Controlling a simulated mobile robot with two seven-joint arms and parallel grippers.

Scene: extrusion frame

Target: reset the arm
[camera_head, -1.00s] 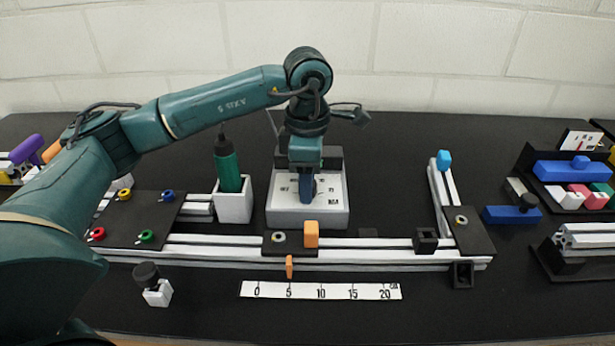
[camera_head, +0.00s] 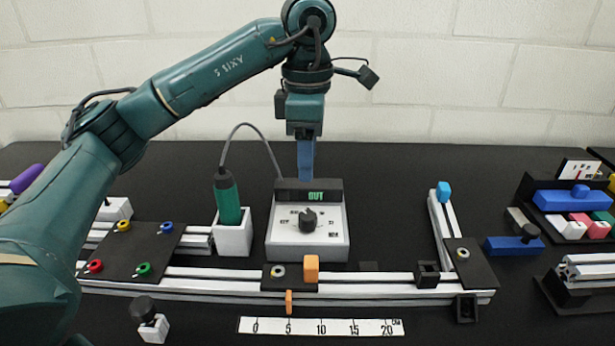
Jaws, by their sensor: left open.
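My left arm comes in from the left and arches over the bench. My left gripper (camera_head: 306,165) points down with blue fingers, above and behind the white control box. It is open and appears empty; the fingertips are partly hidden behind the box's top. The control box (camera_head: 285,238) has a black dial (camera_head: 308,219) with printed marks around it and a dark display (camera_head: 308,196) showing green letters that look like "OUT". My right gripper is not in view.
A green screwdriver (camera_head: 227,200) stands in a white holder (camera_head: 233,236), with a cable rising from it. An extrusion frame (camera_head: 200,273) with an orange block (camera_head: 311,268) runs across the front. A ruler strip (camera_head: 320,327) lies before it.

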